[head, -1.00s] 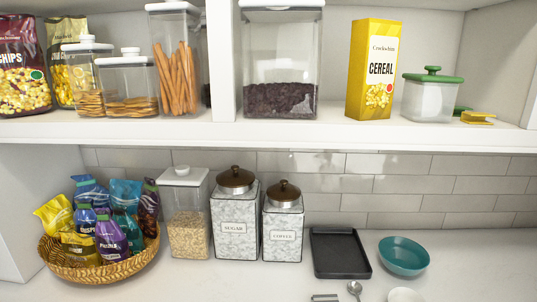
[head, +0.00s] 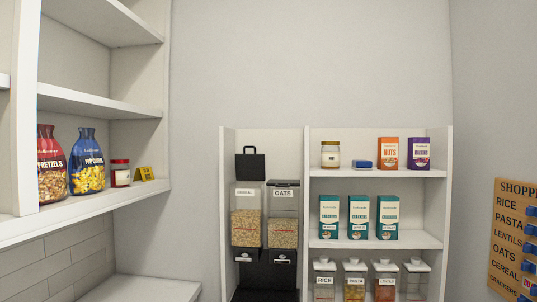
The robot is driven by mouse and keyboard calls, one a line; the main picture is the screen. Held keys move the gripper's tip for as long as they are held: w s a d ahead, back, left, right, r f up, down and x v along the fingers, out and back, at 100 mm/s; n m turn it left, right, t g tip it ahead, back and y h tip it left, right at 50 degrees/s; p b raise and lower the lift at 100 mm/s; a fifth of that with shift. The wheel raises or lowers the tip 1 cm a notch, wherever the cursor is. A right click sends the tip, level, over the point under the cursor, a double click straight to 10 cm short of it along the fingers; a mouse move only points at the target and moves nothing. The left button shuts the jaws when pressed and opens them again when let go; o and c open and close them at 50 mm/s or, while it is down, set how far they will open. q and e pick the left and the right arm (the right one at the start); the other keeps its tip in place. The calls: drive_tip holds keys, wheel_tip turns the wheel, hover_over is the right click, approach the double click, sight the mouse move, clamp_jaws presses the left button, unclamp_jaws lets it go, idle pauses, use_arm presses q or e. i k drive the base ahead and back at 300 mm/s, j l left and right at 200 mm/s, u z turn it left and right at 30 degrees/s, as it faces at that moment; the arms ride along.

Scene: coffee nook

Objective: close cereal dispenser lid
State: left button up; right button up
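The cereal dispenser (head: 246,225) stands in the left bay of a white shelf unit, a clear bin labelled CEREAL, part filled with grain. Its black lid (head: 250,163) stands upright above the bin, so it is open. Beside it on the right is a matching bin labelled OATS (head: 283,222), whose dark lid (head: 285,183) lies flat on top. Both bins sit on a black base with dispensing fronts (head: 266,266). Neither of my grippers shows in the head view.
Boxes and labelled canisters fill the shelves right of the dispenser (head: 370,245). A shopping list board (head: 515,240) hangs on the right wall.

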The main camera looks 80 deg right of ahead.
sight(248, 167)
drive_tip(key=z, duration=2.4)
